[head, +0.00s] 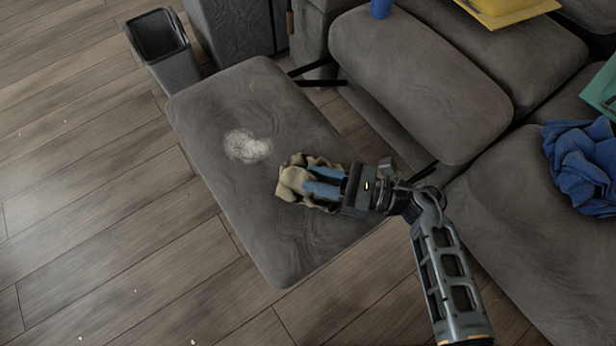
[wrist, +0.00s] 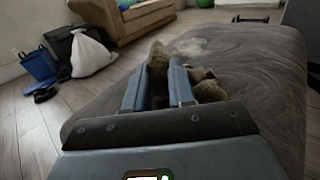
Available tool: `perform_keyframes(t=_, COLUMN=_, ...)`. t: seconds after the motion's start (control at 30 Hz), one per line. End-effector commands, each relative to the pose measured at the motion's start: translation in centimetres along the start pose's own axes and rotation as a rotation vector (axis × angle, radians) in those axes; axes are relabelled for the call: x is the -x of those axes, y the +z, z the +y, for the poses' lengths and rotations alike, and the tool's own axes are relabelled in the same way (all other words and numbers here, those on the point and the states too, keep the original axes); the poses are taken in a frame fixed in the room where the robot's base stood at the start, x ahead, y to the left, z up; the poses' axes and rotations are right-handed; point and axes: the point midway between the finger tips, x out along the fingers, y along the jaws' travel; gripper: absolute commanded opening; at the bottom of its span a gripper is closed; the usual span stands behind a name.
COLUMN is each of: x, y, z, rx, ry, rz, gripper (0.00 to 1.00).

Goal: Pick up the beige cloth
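The beige cloth (head: 296,178) is a crumpled bundle over the grey upholstered ottoman (head: 225,105). In the wrist view the cloth (wrist: 158,59) bunches at and between the fingertips, with more of it to the right of the right finger. My gripper (head: 310,180) has two blue fingers reaching into the cloth from the right. In the wrist view the fingers (wrist: 159,75) stand a little apart. Whether they press on the cloth is hidden, and I cannot tell whether the cloth rests on the ottoman.
A pale powdery patch (head: 247,146) marks the ottoman beside the cloth. The grey sofa (head: 425,80) stands right, with a blue cloth (head: 582,165) on it. A dark bin (head: 165,50) stands behind. Wood floor at left is mostly clear. A white bag (wrist: 91,53) is on the floor.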

Motion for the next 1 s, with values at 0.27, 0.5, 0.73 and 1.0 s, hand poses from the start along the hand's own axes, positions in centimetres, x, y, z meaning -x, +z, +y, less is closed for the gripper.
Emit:
perform_keyframes(t=0.27, x=0.0, y=0.0, z=0.0, rx=0.000, ry=0.000, rz=0.000, gripper=0.00)
perform_keyframes(t=0.5, x=0.0, y=0.0, z=0.0, rx=0.000, ry=0.000, rz=0.000, gripper=0.00)
perform_keyframes(t=0.73, x=0.1, y=1.1, z=0.0, rx=0.001, ry=0.000, rz=0.000, gripper=0.00)
perform_keyframes(t=1.0, x=0.1, y=7.1, z=0.0, rx=0.006, ry=-0.001, rz=-0.001, gripper=0.00)
